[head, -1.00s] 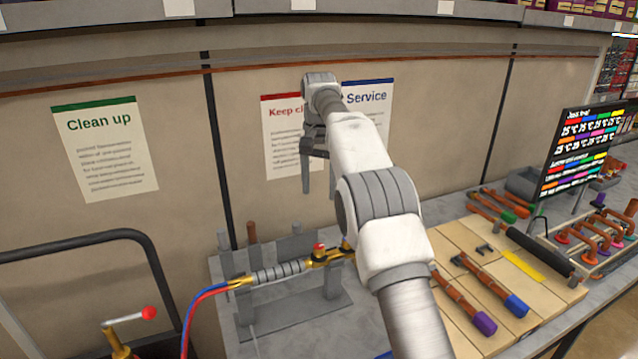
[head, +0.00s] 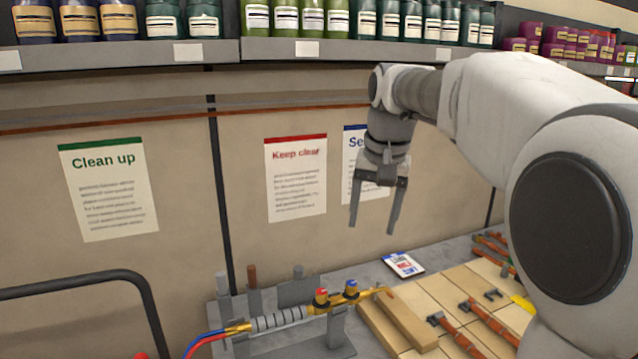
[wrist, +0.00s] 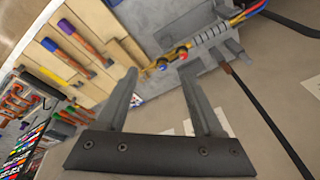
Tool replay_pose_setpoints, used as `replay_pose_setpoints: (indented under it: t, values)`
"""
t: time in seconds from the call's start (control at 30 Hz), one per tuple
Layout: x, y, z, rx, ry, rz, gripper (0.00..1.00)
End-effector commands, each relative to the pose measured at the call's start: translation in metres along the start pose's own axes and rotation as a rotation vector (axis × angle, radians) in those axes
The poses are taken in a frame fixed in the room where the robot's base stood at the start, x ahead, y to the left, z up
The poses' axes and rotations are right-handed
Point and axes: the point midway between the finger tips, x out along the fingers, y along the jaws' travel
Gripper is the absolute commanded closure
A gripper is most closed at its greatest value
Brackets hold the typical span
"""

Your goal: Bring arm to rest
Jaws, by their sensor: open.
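My gripper (head: 373,224) is open and empty. It hangs with its fingers pointing down, in front of the wall posters and above the bench. In the wrist view its two spread fingers (wrist: 165,85) have nothing between them that they hold. My white and grey arm comes in from the right in the head view and hides much of the bench's right side.
A torch (head: 330,298) with red and blue hoses lies on a grey stand (head: 300,345) below my gripper. A small card (head: 403,264) lies on the bench. A shelf of bottles (head: 330,50) runs above.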

Motion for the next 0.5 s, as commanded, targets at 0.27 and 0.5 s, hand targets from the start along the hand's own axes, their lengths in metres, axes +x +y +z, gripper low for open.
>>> replay_pose_setpoints:
  t: [0.27,0.5]
  values:
    - [-0.011,0.038,0.069,-0.068,0.076,-0.015,0.31]
    - [-0.003,0.067,0.131,-0.13,0.141,-0.016,0.31]
